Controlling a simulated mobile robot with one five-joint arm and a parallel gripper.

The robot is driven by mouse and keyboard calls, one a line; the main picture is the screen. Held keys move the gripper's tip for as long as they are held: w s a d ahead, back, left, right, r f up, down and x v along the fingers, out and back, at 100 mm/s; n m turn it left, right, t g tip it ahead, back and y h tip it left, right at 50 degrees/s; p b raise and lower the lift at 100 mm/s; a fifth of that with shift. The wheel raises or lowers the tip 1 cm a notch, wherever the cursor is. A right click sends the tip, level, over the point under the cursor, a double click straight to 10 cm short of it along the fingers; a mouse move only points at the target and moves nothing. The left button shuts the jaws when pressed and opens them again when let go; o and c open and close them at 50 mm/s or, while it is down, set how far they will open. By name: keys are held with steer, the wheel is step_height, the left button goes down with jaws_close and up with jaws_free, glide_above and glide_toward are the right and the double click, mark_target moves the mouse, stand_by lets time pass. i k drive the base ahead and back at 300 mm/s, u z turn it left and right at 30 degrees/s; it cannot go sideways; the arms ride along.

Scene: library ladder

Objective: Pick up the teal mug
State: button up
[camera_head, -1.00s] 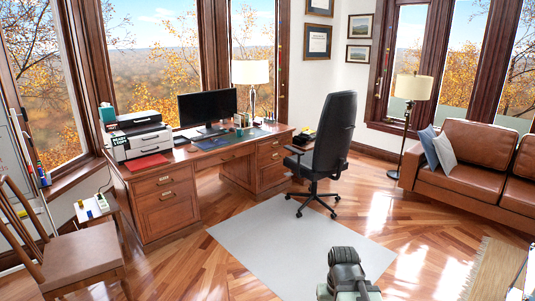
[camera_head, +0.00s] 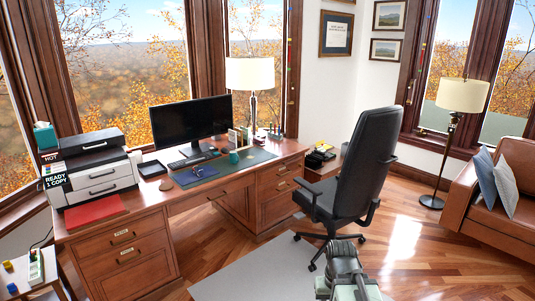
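A small teal mug (camera_head: 234,157) stands on the desk, on or beside the dark green desk pad, in front of the lamp and right of the monitor. It is small in the view and its handle is not clear. My folded arm with my gripper (camera_head: 345,262) shows at the bottom of the view, over the floor in front of the office chair, far from the mug. Its fingers cannot be made out, and I see nothing held.
The wooden desk (camera_head: 150,220) bears a printer (camera_head: 95,170), monitor (camera_head: 190,119) and lamp (camera_head: 250,78). A black office chair (camera_head: 362,165) stands before the desk's right part. A grey mat (camera_head: 240,280) lies on clear floor. A leather sofa (camera_head: 510,210) is at right.

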mark_target(233, 156)
steer(key=i, duration=3.7)
steer(key=u, duration=3.1)
